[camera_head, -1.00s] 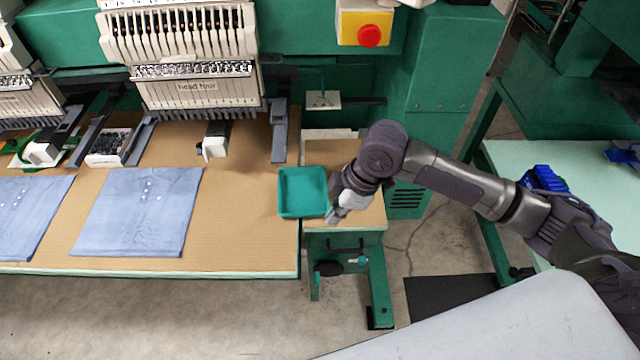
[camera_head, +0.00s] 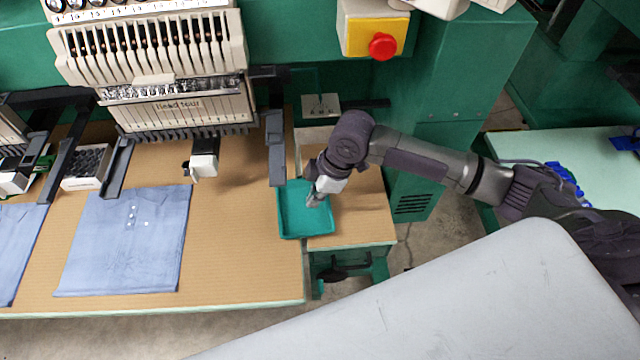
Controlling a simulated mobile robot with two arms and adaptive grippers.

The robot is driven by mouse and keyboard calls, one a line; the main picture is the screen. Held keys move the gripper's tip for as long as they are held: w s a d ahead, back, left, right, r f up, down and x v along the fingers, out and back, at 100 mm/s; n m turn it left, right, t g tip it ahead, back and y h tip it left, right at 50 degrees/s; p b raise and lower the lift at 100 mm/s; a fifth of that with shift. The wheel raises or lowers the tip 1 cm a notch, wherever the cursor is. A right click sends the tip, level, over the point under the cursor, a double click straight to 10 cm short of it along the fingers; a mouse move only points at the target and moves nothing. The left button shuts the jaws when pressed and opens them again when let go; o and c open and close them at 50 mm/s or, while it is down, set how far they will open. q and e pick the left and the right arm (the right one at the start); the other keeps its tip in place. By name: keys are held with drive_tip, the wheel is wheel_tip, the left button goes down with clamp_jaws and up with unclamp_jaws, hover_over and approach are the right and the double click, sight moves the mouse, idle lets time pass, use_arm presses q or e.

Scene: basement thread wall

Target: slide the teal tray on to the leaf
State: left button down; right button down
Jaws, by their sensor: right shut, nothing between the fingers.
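The teal tray (camera_head: 292,222) is a shallow, square, empty-looking tray. It lies across the seam between the large brown table (camera_head: 235,240) and the leaf (camera_head: 365,205), a smaller brown top on the right. Part of the tray is on each surface. My right gripper (camera_head: 314,202) is shut and empty, with its fingertips over the inside of the tray. I cannot tell whether they touch it. The gripper and wrist hide the tray's far right corner. My left gripper is not in view.
Blue shirt pieces (camera_head: 130,240) lie on the table to the left. Embroidery machine heads (camera_head: 155,70) and a grey bar (camera_head: 275,150) stand behind. A red button on a yellow box (camera_head: 383,46) is above. The leaf's right part is clear.

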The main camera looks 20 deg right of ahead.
sight(318, 215)
drive_tip(key=x, duration=0.4)
drive_tip(key=shift+w+p, duration=0.2)
drive_tip(key=shift+p, duration=0.1)
drive_tip(key=shift+s+d+f+p, duration=0.1)
drive_tip(key=shift+s+d+p, duration=0.15)
drive_tip(key=shift+d, duration=0.35)
drive_tip(key=shift+s+d+f+p, duration=0.15)
drive_tip(key=shift+d+p, duration=0.2)
drive_tip(key=shift+d, duration=0.25)
drive_tip(key=shift+s+d+f+p, duration=0.1)
drive_tip(key=shift+s+d+p, duration=0.15)
drive_tip(key=shift+d, duration=0.35)
drive_tip(key=shift+w+f, duration=0.1)
drive_tip(key=shift+w, duration=0.05)
drive_tip(key=s+d, duration=0.1)
drive_tip(key=d, duration=0.2)
drive_tip(key=s+d+p, duration=0.1)
drive_tip(key=d, duration=0.3)
drive_tip(key=s+d, duration=0.1)
drive_tip(key=d, duration=0.3)
drive_tip(key=shift+s+p, duration=0.1)
drive_tip(key=shift+p, duration=0.25)
drive_tip(key=shift+a, duration=0.1)
